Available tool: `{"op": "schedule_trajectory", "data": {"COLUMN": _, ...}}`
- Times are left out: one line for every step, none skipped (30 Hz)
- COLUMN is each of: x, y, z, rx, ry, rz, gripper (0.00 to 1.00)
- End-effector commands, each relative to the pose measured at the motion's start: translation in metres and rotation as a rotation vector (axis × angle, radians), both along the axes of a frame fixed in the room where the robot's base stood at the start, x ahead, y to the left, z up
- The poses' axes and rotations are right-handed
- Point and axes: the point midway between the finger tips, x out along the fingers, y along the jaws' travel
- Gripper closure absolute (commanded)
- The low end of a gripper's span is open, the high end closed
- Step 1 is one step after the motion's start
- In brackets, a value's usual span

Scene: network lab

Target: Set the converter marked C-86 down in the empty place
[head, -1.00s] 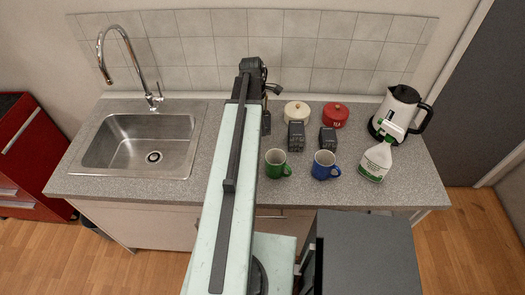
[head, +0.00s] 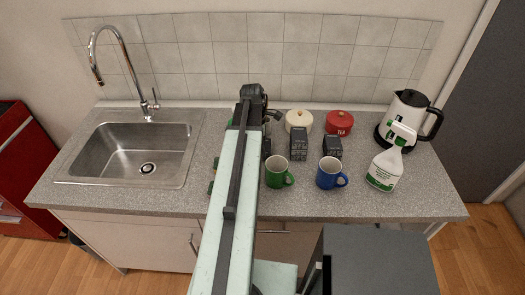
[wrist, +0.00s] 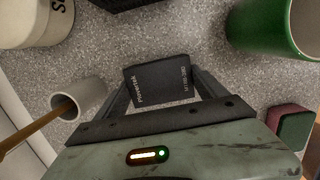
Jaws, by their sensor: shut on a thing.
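My gripper (wrist: 161,92) is shut on a dark grey converter (wrist: 158,80) in the wrist view. Small white print on it reads "Powertek" at one edge; the other marking is too small to read surely. In the head view my arm covers most of the gripper; a dark part of it shows just right of the arm. Two similar dark converters, one (head: 299,144) taller-looking and one (head: 332,147) to its right, stand on the counter. Bare counter (wrist: 205,55) shows around the held converter, left of these two. I cannot tell whether it touches the counter.
A green mug (head: 276,172) and blue mug (head: 328,174) stand in front; a white canister (head: 298,120) and red pot (head: 339,122) behind. A spray bottle (head: 384,165) and kettle (head: 402,115) are right. A cup (wrist: 80,97) and sponge (wrist: 292,125) flank the gripper. The sink (head: 135,150) is left.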

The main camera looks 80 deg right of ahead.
Motion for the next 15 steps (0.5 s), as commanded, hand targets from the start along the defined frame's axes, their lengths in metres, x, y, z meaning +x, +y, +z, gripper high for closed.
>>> {"op": "schedule_trajectory", "data": {"x": 0.0001, "y": 0.0001, "z": 0.0018, "rx": 0.000, "ry": 0.000, "rz": 0.000, "gripper": 0.72}}
{"op": "schedule_trajectory", "data": {"x": 0.0001, "y": 0.0001, "z": 0.0019, "rx": 0.000, "ry": 0.000, "rz": 0.000, "gripper": 0.72}}
{"op": "schedule_trajectory", "data": {"x": 0.0001, "y": 0.0001, "z": 0.0017, "rx": 0.000, "ry": 0.000, "rz": 0.000, "gripper": 0.72}}
{"op": "schedule_trajectory", "data": {"x": 0.0002, "y": 0.0001, "z": 0.0009, "rx": 0.000, "ry": 0.000, "rz": 0.000, "gripper": 0.72}}
{"op": "schedule_trajectory", "data": {"x": 0.0002, "y": 0.0000, "z": -0.0005, "rx": 0.000, "ry": 0.000, "rz": 0.000, "gripper": 0.72}}
{"op": "schedule_trajectory", "data": {"x": 0.0003, "y": 0.0000, "z": -0.0023, "rx": 0.000, "ry": 0.000, "rz": 0.001, "gripper": 0.72}}
{"op": "schedule_trajectory", "data": {"x": 0.0003, "y": 0.0000, "z": -0.0033, "rx": 0.000, "ry": 0.000, "rz": 0.001, "gripper": 0.72}}
{"op": "schedule_trajectory", "data": {"x": 0.0004, "y": 0.0000, "z": -0.0017, "rx": 0.000, "ry": 0.000, "rz": 0.001, "gripper": 0.10}}
{"op": "schedule_trajectory", "data": {"x": 0.0004, "y": 0.0000, "z": -0.0013, "rx": 0.000, "ry": 0.000, "rz": 0.001, "gripper": 0.00}}
{"op": "schedule_trajectory", "data": {"x": 0.0004, "y": 0.0001, "z": -0.0012, "rx": 0.000, "ry": 0.000, "rz": 0.001, "gripper": 0.00}}
{"op": "schedule_trajectory", "data": {"x": 0.0004, "y": 0.0001, "z": -0.0012, "rx": 0.000, "ry": 0.000, "rz": 0.001, "gripper": 0.00}}
{"op": "schedule_trajectory", "data": {"x": 0.0005, "y": 0.0001, "z": -0.0012, "rx": 0.000, "ry": 0.000, "rz": 0.001, "gripper": 0.00}}
{"op": "schedule_trajectory", "data": {"x": 0.0005, "y": 0.0001, "z": -0.0012, "rx": 0.000, "ry": 0.000, "rz": 0.001, "gripper": 0.00}}
{"op": "schedule_trajectory", "data": {"x": 0.0005, "y": 0.0001, "z": -0.0012, "rx": 0.000, "ry": 0.000, "rz": 0.001, "gripper": 0.00}}
{"op": "schedule_trajectory", "data": {"x": 0.0006, "y": 0.0001, "z": -0.0012, "rx": 0.000, "ry": 0.000, "rz": 0.001, "gripper": 0.00}}
